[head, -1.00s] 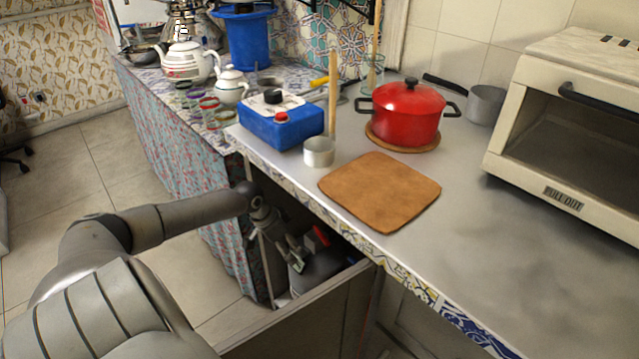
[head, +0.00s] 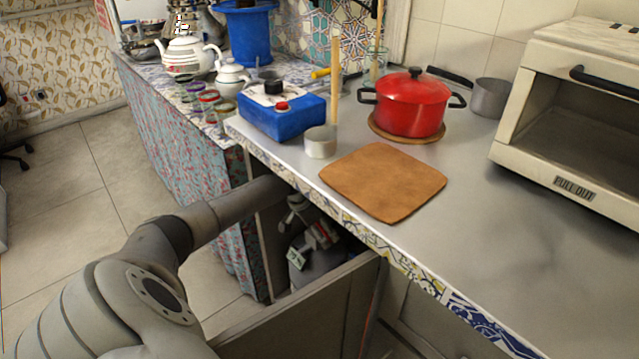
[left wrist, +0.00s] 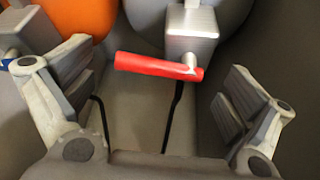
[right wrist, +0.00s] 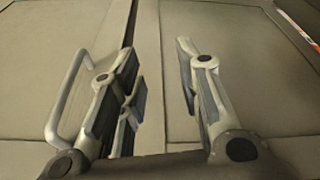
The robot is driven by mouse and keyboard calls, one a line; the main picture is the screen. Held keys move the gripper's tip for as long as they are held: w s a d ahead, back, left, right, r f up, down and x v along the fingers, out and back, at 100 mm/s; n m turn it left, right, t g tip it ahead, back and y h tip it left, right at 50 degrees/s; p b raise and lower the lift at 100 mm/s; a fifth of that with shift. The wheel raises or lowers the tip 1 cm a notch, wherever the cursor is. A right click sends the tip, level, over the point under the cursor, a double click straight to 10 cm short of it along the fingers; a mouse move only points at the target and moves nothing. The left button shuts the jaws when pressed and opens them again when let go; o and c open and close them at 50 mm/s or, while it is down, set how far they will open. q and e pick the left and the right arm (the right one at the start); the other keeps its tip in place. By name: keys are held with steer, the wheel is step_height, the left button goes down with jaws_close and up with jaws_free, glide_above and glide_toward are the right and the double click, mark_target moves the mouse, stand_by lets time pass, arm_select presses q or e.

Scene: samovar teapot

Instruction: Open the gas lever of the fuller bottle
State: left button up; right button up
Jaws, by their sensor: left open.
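A red lever (left wrist: 160,67) sits on a square metal valve (left wrist: 192,38) on a grey bottle (left wrist: 228,12) in the left wrist view. The lever lies crosswise. My left gripper (left wrist: 158,72) is open, with one finger on each side of the lever and gaps showing on both sides. An orange bottle (left wrist: 80,15) is at the upper left, behind the left finger. In the head view my left gripper (head: 313,232) is inside the open cupboard above the grey bottle (head: 308,272); it hides the lever. My right gripper (right wrist: 158,85) is open and empty in the right wrist view.
The countertop (head: 480,230) overhangs the cupboard, and an open door (head: 300,315) bounds its front. A curved handle (right wrist: 65,95) is beside my right gripper's left finger, near flat panels. A brown board (head: 385,182) and a red pot (head: 410,105) are on the counter.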

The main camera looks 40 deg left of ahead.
arm_select(q)
steer(key=shift+s, duration=0.1)
steer(key=c, duration=1.7)
steer(key=shift+d, duration=0.1)
steer(key=shift+c, duration=0.2)
